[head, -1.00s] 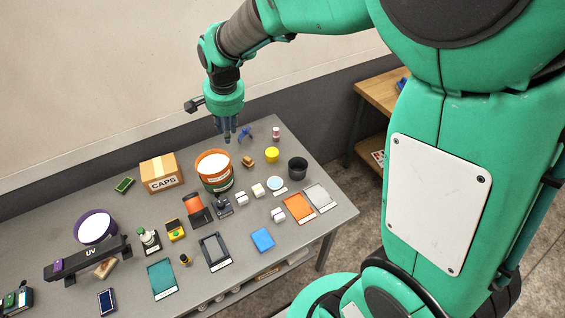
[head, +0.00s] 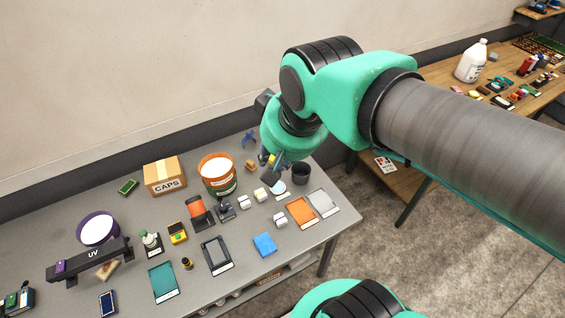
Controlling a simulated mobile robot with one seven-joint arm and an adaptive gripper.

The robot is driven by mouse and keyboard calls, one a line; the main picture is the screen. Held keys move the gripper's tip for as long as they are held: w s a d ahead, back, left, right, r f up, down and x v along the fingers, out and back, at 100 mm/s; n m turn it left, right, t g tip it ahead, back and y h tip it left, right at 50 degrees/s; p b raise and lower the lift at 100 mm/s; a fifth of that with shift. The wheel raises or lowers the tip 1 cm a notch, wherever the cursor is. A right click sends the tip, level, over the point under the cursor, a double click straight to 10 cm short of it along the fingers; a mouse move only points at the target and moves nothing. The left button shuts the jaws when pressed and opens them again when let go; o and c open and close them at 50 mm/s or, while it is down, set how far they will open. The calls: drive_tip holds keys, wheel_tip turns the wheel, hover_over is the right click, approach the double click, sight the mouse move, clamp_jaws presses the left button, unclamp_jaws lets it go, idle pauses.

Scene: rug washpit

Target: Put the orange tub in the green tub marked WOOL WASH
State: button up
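The orange tub (head: 216,164), with a white inside, shows its upper part above the green tub (head: 224,189). It appears to sit upright in the green tub, with its lower part hidden. The green tub stands on the table against the back row and carries a light label too small to read. My gripper (head: 271,171) points down to the right of both tubs, apart from them, near a yellow round thing (head: 271,157) that it partly covers. Its fingers are small and partly hidden by my wrist, so their opening is unclear. I see nothing held.
A CAPS box (head: 163,178) stands left of the tubs. An orange-and-black device (head: 198,212) is just in front. A dark cup (head: 301,173) stands to the right. A purple-rimmed tub (head: 98,229) and a UV bar (head: 90,258) are at left.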

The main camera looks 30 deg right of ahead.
drive_tip(key=shift+n, duration=0.7)
drive_tip(key=s, duration=0.4)
drive_tip(key=shift+d, duration=0.1)
drive_tip(key=shift+f, duration=0.1)
wheel_tip(320, 180, down, 12)
drive_tip(key=b, duration=1.2)
drive_tip(key=shift+f+b, duration=0.2)
drive_tip(key=shift+b, duration=0.1)
